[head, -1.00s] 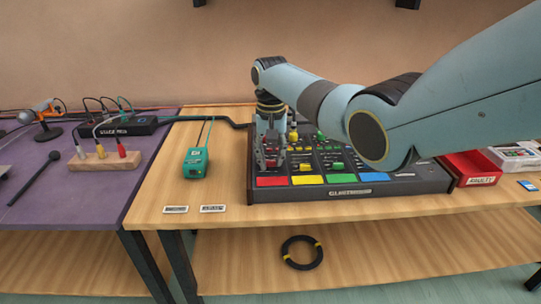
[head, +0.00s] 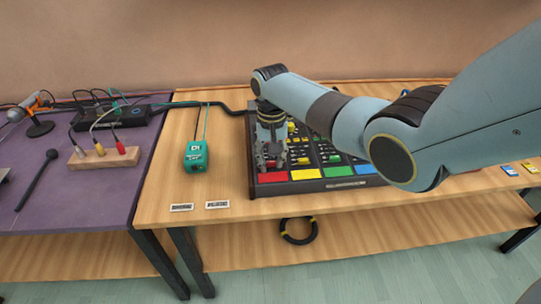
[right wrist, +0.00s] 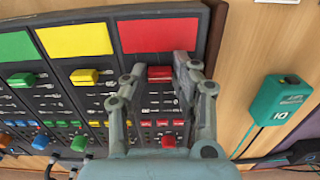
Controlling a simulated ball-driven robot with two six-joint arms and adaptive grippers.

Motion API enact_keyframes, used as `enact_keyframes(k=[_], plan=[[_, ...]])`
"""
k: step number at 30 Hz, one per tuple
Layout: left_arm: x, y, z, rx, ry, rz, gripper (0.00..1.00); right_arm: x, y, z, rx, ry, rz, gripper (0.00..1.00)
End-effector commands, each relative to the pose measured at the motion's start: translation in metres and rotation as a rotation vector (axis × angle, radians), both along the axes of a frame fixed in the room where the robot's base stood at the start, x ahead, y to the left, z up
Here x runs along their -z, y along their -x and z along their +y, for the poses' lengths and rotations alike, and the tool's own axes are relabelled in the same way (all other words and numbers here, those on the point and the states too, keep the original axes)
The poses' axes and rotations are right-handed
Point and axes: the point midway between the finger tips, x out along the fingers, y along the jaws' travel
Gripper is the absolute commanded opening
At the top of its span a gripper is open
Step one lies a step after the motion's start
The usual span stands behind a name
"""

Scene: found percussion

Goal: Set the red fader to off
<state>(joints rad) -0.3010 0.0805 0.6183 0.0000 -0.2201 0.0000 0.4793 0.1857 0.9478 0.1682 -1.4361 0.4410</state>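The mixer panel (head: 340,184) lies on the wooden table, with coloured pads along its front edge. The red pad (right wrist: 160,34) marks the red channel. The red fader (right wrist: 160,73) has a wide red cap, close to the red pad in the right wrist view. My right gripper (right wrist: 157,76) reaches down over the red channel with its fingers apart, one on each side of the cap. It also shows in the head view (head: 270,163), over the panel's left front part. I cannot tell whether a finger touches the cap. My left gripper is in neither view.
Yellow (right wrist: 84,77) and green (right wrist: 22,80) fader caps sit beside the red channel. A teal box (head: 196,156) stands left of the panel, with two labels in front. A wooden block with plugs (head: 103,157) is on the purple table.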

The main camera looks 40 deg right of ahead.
Motion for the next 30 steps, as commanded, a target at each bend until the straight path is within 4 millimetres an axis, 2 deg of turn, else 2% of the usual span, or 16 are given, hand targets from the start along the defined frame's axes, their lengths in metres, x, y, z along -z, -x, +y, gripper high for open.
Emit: enact_keyframes(k=[1,4,14,17,24,30], plan=[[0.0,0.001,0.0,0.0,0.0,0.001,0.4,0.001,0.001,0.001,-0.001,-0.002,0.003,0.34],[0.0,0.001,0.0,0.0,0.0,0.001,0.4,0.001,0.001,0.001,-0.001,-0.001,0.002,0.48],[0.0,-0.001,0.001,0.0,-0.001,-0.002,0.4,-0.004,-0.001,0.0,-0.001,0.002,-0.003,0.48],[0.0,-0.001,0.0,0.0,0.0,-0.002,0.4,-0.015,-0.001,-0.001,-0.001,0.001,-0.004,0.48],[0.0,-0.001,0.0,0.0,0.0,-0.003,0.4,-0.068,-0.001,-0.001,-0.001,0.003,-0.005,0.48],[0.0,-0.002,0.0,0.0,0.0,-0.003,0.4,-0.104,-0.001,0.0,-0.001,0.001,-0.002,0.48]])
